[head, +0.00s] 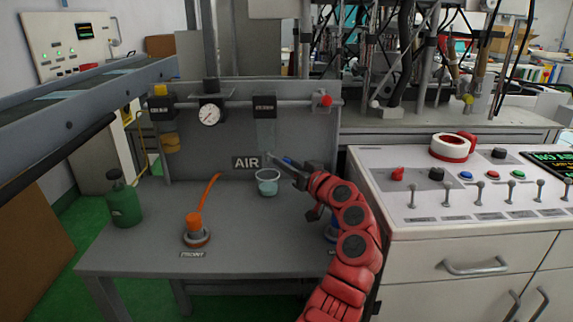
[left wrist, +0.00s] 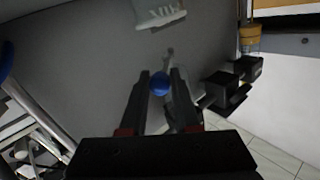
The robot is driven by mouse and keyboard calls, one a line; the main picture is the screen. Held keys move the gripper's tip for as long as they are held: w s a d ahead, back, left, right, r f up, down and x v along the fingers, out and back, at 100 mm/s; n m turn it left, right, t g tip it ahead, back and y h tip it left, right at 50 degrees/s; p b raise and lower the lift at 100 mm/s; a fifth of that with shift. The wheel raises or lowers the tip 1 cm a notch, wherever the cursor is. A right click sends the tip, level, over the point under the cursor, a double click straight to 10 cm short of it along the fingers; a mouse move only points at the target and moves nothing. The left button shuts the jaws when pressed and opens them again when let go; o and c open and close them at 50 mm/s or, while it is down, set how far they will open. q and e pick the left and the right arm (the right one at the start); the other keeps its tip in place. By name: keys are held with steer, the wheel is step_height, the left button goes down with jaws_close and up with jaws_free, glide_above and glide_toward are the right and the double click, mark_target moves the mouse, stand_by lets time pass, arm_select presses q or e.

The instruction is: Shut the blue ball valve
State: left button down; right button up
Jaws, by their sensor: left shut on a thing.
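My left gripper (head: 282,165), on a red arm, is just right of the AIR sign, above the grey bench. In the left wrist view its dark fingers (left wrist: 160,88) are closed around a round blue piece (left wrist: 160,84), which looks like the end of the blue valve's handle. A bit of blue handle (head: 289,161) shows at the fingers in the head view. The blue valve's base (head: 331,233) is mostly hidden behind my arm, so the handle's full angle cannot be told. My right gripper is not in view.
An orange-handled valve (head: 197,231) stands on the bench (head: 135,255), its handle upright. A clear cup (head: 267,182) is close to my left gripper. A green bottle (head: 123,203) is at left. A control console (head: 470,210) with levers stands at right.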

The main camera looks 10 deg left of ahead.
arm_select(q)
steer(key=c, duration=0.6)
jaws_free()
steer(key=shift+c, duration=0.2)
steer(key=shift+r, duration=0.1)
steer(key=shift+r, duration=0.4)
step_height(320, 180, up, 4)
steer(key=shift+f+p, duration=0.25)
steer(key=shift+p, duration=0.8)
steer(key=s+d+p, duration=0.1)
steer(key=s, duration=0.6)
steer(key=s+d+p, duration=0.2)
steer(key=s, duration=0.6)
steer(key=shift+s+d+r, duration=0.25)
steer(key=shift+s, duration=0.05)
